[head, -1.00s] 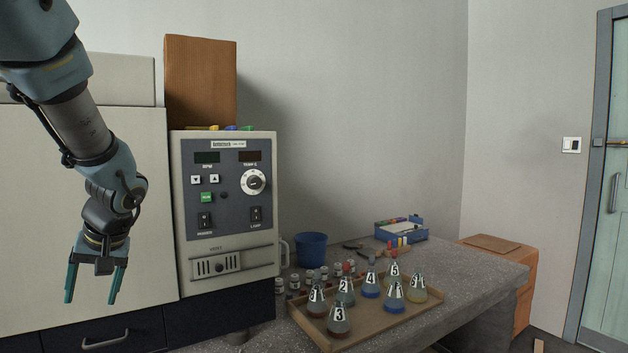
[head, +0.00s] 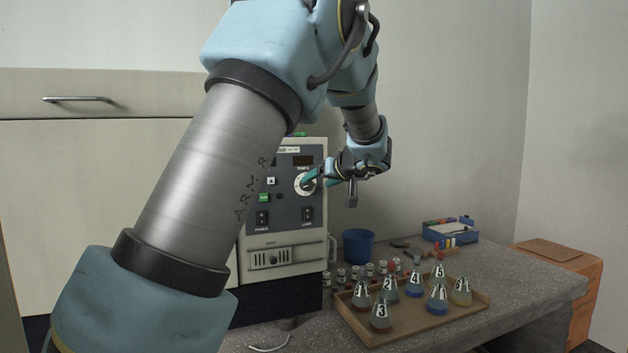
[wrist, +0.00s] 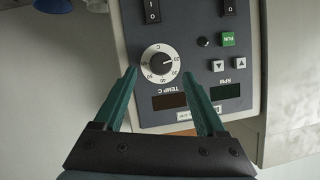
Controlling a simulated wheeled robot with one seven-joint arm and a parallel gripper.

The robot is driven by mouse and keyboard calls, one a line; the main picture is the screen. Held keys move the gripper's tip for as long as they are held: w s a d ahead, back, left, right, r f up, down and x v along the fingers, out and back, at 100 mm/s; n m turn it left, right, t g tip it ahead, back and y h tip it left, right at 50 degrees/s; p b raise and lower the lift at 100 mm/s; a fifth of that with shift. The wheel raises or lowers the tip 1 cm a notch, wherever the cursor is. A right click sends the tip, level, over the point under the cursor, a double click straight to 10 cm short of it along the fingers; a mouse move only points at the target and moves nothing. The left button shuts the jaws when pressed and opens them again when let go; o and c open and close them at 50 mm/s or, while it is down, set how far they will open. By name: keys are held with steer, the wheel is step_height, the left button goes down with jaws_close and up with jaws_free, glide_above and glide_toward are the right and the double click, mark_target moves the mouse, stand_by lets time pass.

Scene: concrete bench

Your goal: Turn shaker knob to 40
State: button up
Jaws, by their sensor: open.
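The shaker (head: 284,220) is a grey box with a dark control panel. Its knob (wrist: 159,63) is a black centre on a white numbered dial, beside the TEMP C label. In the upside-down wrist view the knob's pale mark points right, seemingly near 20; the exact reading is too small to tell. My gripper (wrist: 160,71) is open, its teal fingers on either side of the dial, and I cannot tell whether they touch it. In the head view my gripper (head: 311,177) reaches the knob (head: 303,185) from the right and partly covers it.
Power and lamp switches (head: 307,214) sit below the knob; the green RUN button (wrist: 228,39) is on the panel too. A blue bucket (head: 358,246), a wooden tray (head: 424,320) with several numbered flasks and a blue box (head: 450,231) stand to the right on the bench.

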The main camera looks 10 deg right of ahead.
mark_target(309, 186)
steer(key=shift+p+x, duration=0.8)
steer(key=shift+x, duration=1.8)
steer(key=shift+a, duration=0.15)
jaws_close()
